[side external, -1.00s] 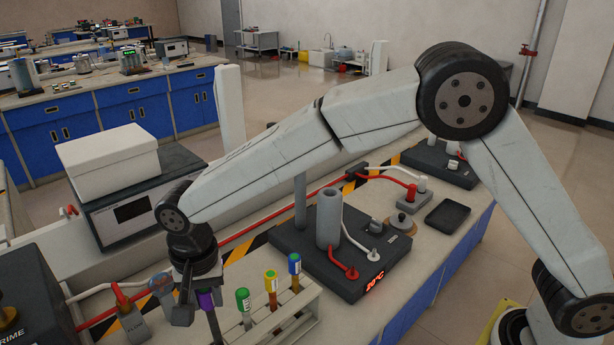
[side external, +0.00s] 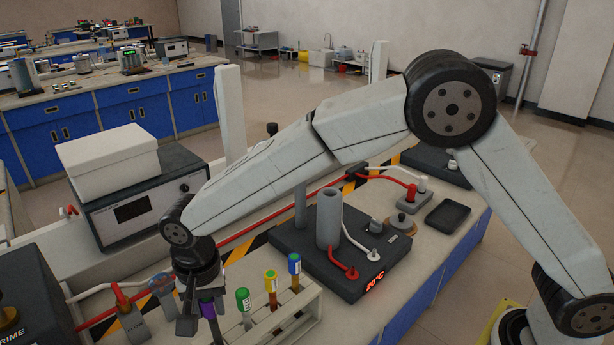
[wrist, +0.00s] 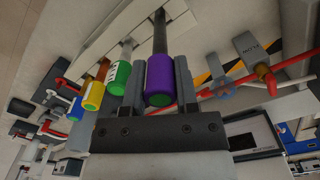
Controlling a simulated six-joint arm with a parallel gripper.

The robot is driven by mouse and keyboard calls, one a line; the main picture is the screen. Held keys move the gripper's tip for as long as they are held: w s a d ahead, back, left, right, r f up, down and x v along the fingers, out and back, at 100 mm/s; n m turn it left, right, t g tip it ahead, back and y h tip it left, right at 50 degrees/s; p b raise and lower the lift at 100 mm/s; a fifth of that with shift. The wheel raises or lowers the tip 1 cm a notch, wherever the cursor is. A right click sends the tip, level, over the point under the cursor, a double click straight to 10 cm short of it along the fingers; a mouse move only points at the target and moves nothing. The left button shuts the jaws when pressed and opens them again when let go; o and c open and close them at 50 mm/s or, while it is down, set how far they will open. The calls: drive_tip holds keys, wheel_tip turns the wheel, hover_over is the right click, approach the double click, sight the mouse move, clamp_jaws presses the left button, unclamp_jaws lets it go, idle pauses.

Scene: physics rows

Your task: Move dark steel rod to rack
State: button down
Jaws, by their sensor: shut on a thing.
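My gripper (side external: 202,303) points down at the left end of the white rack (side external: 312,304). It is shut on the purple cap (wrist: 160,77) of the dark steel rod (wrist: 160,36). The rod looks close to upright, in line with the other rods. The rack carries a green-capped rod (side external: 243,300), a yellow-capped rod (side external: 271,282) and a blue-capped rod (side external: 294,266). I cannot tell whether the held rod's lower end is inside a rack hole.
A black heater block (side external: 330,272) with a grey upright cylinder (side external: 329,220) stands behind the rack. A grey connector with a red plug (side external: 128,310) is left of my gripper. A box-topped instrument (side external: 135,206) stands further back. Red and white cables cross the bench.

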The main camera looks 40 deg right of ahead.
sight(212, 318)
drive_tip(key=shift+f, duration=0.55)
drive_tip(key=shift+f, duration=1.2)
unclamp_jaws()
drive_tip(key=shift+r, duration=3.5)
